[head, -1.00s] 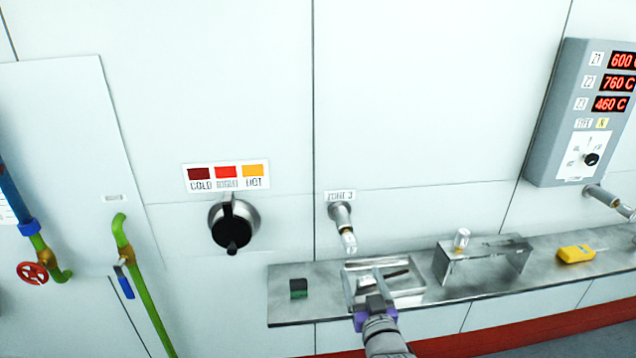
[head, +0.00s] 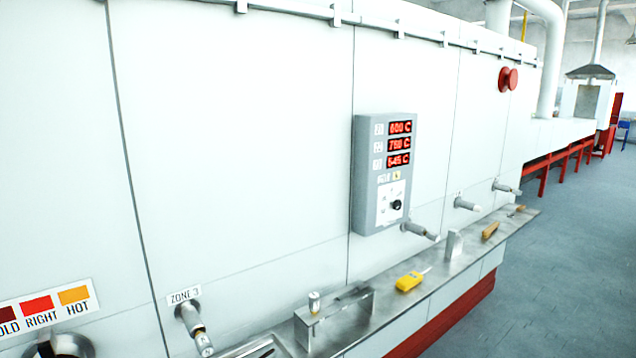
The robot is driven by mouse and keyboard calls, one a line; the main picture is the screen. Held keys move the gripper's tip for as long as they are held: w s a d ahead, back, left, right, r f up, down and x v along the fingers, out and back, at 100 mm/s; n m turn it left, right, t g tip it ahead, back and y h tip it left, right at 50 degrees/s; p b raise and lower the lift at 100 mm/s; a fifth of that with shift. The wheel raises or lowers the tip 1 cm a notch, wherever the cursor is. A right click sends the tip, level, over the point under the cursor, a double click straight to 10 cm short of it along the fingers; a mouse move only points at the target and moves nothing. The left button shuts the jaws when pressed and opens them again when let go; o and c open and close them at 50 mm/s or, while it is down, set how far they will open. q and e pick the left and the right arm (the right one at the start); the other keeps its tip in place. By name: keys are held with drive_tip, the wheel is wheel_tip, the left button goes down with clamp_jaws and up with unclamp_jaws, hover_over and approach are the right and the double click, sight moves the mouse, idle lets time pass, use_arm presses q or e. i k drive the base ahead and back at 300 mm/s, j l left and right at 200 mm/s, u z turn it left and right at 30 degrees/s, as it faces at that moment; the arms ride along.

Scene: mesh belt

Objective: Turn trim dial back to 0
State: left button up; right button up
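The trim dial (head: 397,204) is a small black knob on a white plate low on the grey control box (head: 366,180), which is fixed to the pale wall. Its pointer and scale marks are too small to read for certain. Above it, three red displays (head: 400,143) show temperatures; the top one reads about 600 C and the lowest about 545 C. A small yellow-marked label (head: 396,175) sits between the displays and the dial plate. Neither of my grippers is in view.
A steel shelf (head: 385,312) runs along the wall below, bearing a metal bridge-shaped stand (head: 335,310) and a yellow handheld meter (head: 409,282). Pipe fittings (head: 420,231) stick out near the box. A red button (head: 508,79) is at upper right. Grey floor (head: 560,260) is open at right.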

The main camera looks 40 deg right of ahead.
sight(396, 204)
drive_tip(key=z, duration=1.6)
